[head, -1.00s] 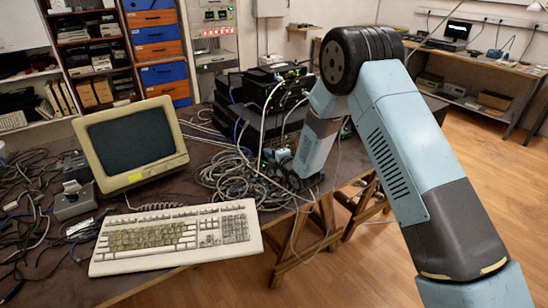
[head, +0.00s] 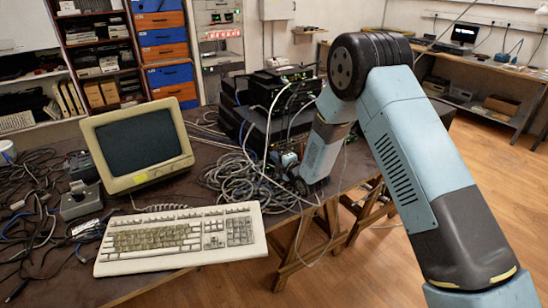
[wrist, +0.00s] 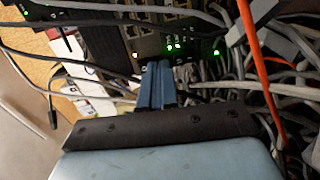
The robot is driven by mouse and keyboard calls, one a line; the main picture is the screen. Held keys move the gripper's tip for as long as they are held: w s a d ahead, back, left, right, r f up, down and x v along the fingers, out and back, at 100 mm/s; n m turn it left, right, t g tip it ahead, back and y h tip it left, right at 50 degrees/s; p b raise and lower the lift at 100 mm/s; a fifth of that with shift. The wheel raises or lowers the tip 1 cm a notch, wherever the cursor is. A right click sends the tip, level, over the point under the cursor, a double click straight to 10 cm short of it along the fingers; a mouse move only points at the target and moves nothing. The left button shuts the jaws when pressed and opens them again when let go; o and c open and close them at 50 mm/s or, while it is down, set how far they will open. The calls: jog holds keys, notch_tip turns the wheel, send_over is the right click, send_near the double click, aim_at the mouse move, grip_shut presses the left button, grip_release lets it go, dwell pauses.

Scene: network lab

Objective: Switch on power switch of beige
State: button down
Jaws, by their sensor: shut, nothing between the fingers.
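A beige monitor (head: 183,168) with a dark screen stands on the left of the brown table (head: 215,285), a yellow sticker on its lower bezel. A beige keyboard (head: 250,218) lies in front of it. I cannot make out a power switch on either. My arm reaches down toward the tangle of grey cables beside the stacked black network devices. In the wrist view, my gripper (wrist: 157,85) is shut and empty, its blue fingers pointing at a dark device with ports and lit green lights (wrist: 175,44). I cannot tell whether the fingertips touch it.
Grey cables (head: 243,180) and the stacked black devices (head: 258,125) crowd the arm's end. An orange cable (wrist: 262,85) crosses the wrist view at right. A grey box (head: 80,205) and loose cables lie at the table's left. The floor at right is clear.

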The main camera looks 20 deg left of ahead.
jog(key=f+v, duration=0.1)
jog(key=v, duration=0.3)
jog(key=f+v, duration=0.1)
jog(key=v, duration=0.3)
jog(key=f+v, duration=0.1)
jog(key=v, duration=0.3)
jog(key=shift+s+d, duration=0.35)
jog(key=shift+s, duration=0.05)
jog(key=w+d+r+m+h, duration=0.25)
jog(key=w+d+r, duration=0.2)
jog(key=r, duration=0.25)
jog(key=s+d+r+m+h, duration=0.2)
jog(key=d+r+m+h, duration=0.3)
jog(key=d+r, duration=0.45)
jog(key=s+d+r+m+h, duration=0.2)
jog(key=d+r+m, duration=0.5)
jog(key=d+r, duration=0.3)
jog(key=s+d+r+m+g+h, duration=0.1)
jog(key=s+d+r+m, duration=0.2)
jog(key=s+d, duration=0.25)
jog(key=s+d+r+m+g+h, duration=0.1)
jog(key=s+d+r+m, duration=0.1)
jog(key=s+d+m, duration=0.4)
jog(key=s+d+r+m+g, duration=0.1)
jog(key=s+d+m, duration=0.1)
jog(key=s, duration=0.7)
jog(key=s+d+r+m+g+h, duration=0.1)
jog(key=s+d+m+g, duration=0.1)
jog(key=s, duration=0.8)
jog(key=shift+s+d+r, duration=0.25)
